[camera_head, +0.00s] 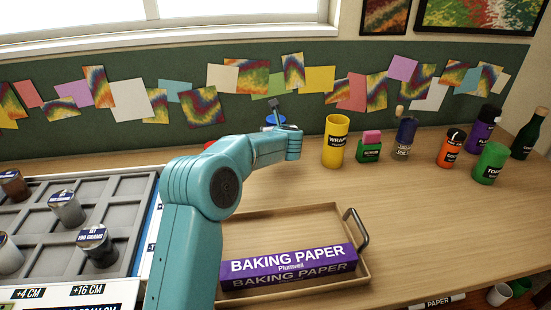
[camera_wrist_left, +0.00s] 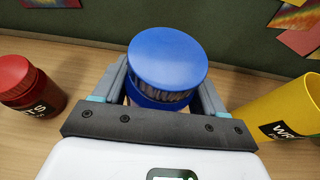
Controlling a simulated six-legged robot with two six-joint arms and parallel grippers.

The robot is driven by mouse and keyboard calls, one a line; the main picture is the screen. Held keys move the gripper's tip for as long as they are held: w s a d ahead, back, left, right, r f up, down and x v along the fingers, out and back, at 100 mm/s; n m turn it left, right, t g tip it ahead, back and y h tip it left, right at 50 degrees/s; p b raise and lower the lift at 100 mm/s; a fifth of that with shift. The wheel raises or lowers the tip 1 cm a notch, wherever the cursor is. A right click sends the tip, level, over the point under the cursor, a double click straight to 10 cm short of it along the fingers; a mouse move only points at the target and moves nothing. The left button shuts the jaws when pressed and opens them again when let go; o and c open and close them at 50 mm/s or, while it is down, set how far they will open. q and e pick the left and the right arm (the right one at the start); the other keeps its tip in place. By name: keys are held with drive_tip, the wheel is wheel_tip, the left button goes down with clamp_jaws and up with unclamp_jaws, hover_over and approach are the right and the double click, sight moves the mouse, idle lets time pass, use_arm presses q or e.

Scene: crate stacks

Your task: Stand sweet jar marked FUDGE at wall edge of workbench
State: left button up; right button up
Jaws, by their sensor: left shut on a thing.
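My left gripper (camera_head: 282,128) reaches over the back of the workbench (camera_head: 430,215), close to the green wall board. It is shut on a jar with a blue lid (camera_wrist_left: 167,58), whose sides lie between the two fingers (camera_wrist_left: 163,88) in the left wrist view. A bit of the blue lid (camera_head: 268,120) shows behind the gripper in the head view. The jar looks upright. Its label is hidden, so I cannot read FUDGE on it, nor tell whether its base touches the bench. My right gripper is in neither view.
A red jar (camera_wrist_left: 28,85) stands left of the held jar, and a yellow WRAPS tube (camera_head: 336,140) stands right. Several small containers line the back right. A tray (camera_head: 362,268) with a baking paper box (camera_head: 288,266) lies in front. A grey compartment rack (camera_head: 130,215) is at left.

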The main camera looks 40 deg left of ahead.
use_arm(q)
wheel_tip(320, 180, down, 8)
drive_tip(key=shift+w+r+b, duration=0.1)
drive_tip(key=shift+w+b, duration=0.05)
drive_tip(key=shift+b, duration=0.55)
drive_tip(key=shift+r, duration=0.1)
drive_tip(key=shift+f, duration=0.25)
drive_tip(key=o, duration=1.3)
drive_tip(key=shift+c, duration=0.2)
drive_tip(key=shift+o, duration=0.3)
drive_tip(key=shift+r, duration=0.1)
drive_tip(key=shift+d+r, duration=0.15)
drive_tip(key=b+v, duration=0.1)
drive_tip(key=v, duration=1)
drive_tip(key=shift+s+d, duration=0.2)
drive_tip(key=shift+s, duration=0.15)
